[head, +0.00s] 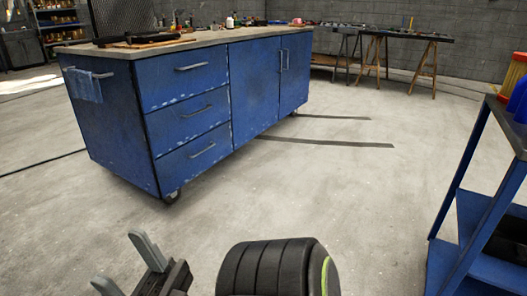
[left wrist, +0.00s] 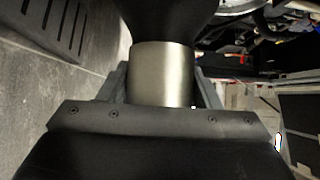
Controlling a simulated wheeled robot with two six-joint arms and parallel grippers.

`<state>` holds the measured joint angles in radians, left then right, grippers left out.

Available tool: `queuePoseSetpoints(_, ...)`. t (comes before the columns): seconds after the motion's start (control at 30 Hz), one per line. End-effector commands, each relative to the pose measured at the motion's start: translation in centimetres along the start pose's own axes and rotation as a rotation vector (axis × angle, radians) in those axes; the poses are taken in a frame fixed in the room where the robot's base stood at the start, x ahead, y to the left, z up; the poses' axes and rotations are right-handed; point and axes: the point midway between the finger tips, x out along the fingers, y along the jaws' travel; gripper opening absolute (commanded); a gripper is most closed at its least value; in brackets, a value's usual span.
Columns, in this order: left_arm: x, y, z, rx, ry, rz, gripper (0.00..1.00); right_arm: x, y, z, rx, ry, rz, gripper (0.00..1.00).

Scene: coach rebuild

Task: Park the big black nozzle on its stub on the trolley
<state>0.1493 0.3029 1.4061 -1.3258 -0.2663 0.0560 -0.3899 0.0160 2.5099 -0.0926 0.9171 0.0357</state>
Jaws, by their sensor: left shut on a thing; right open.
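In the left wrist view, my left gripper (left wrist: 162,95) is shut around a pale metal collar (left wrist: 163,72). A wide black flared part, seemingly the big black nozzle (left wrist: 168,16), joins the collar at the top of the picture; its far end is cut off. My left gripper does not show in the head view. My right gripper (head: 126,264) is open and empty at the bottom left of the head view. A blue shelved stand, likely the trolley (head: 474,165), is cut off at the right edge. I cannot make out a stub on it.
A blue wheeled workbench (head: 190,105) with drawers stands at the upper left, tools on its top. An orange item (head: 514,75) stands on the blue stand. Trestle tables (head: 385,50) stand at the back wall. The concrete floor between is clear.

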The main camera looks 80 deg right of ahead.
Motion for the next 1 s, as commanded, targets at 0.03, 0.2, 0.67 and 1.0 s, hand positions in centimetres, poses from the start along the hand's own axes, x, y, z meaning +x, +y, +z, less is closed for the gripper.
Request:
queuePoseSetpoints(0.03,-0.2,-0.2,-0.4,0.000,0.002,-0.003,0.25,0.1,0.0,0.0,0.000,0.000,0.000,0.44)
queuePoseSetpoints(0.2,-0.9,-0.2,-1.2,-0.001,0.002,-0.002,0.25,0.3,0.0,0.0,0.000,0.001,0.000,0.44)
queuePoseSetpoints(0.67,-2.7,-0.1,-3.5,-0.002,0.001,-0.001,0.25,0.6,0.1,-0.1,0.000,0.001,0.000,0.44)
queuePoseSetpoints(1.0,-4.0,0.0,-5.1,-0.002,0.002,0.000,0.25,0.7,0.1,-0.1,0.000,0.001,0.000,0.44)
